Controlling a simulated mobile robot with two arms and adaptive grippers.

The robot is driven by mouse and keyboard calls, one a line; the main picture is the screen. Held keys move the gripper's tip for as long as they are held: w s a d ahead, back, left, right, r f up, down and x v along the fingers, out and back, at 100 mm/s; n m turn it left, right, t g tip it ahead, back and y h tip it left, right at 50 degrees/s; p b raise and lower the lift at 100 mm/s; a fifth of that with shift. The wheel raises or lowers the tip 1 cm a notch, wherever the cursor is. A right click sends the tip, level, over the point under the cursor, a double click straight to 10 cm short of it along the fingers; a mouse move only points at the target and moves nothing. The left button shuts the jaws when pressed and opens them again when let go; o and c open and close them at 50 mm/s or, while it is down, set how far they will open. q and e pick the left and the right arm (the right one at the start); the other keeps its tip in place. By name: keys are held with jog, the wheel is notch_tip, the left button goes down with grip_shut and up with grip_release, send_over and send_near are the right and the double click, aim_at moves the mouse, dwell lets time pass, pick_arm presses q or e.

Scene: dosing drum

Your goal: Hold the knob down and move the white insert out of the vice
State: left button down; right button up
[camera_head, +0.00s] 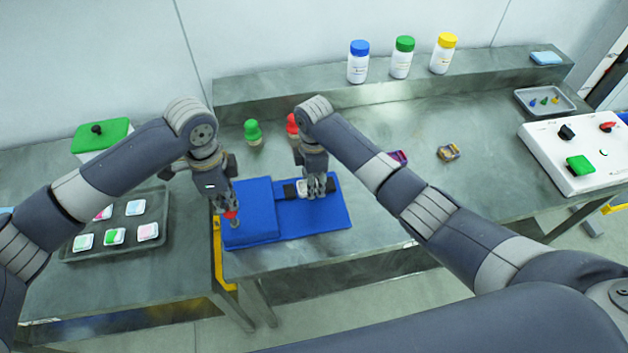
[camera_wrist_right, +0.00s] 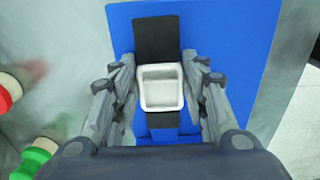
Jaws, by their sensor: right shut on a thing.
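The blue vice (camera_head: 333,216) lies at the front edge of the bench, with a raised blue block on its left. The red knob (camera_head: 231,214) shows at that block's left side. My left gripper (camera_head: 230,207) is right over the knob and seems to touch it; its fingers are too small to read. The white insert (camera_wrist_right: 161,88) sits between the vice's black jaws (camera_wrist_right: 157,38) in the right wrist view. My right gripper (camera_head: 316,188) is shut on the insert, one finger at each side, and partly hides it in the head view.
A green bottle (camera_head: 253,132) and a red-topped one (camera_head: 292,124) stand behind the vice. A dark tray (camera_head: 72,255) with several small cards lies left. A white control box (camera_head: 586,160) stands far right. The bench (camera_head: 480,195) between vice and box is mostly clear.

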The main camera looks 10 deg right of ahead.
aim_at(228, 210)
pick_arm(q)
jog(key=shift+f, duration=1.65)
jog(key=shift+s, duration=0.1)
pick_arm(e)
jog(key=shift+r, duration=3)
pick_arm(q)
jog(key=shift+r, duration=3.5)
notch_tip(228, 210, up, 5)
jog(key=shift+r, duration=0.1)
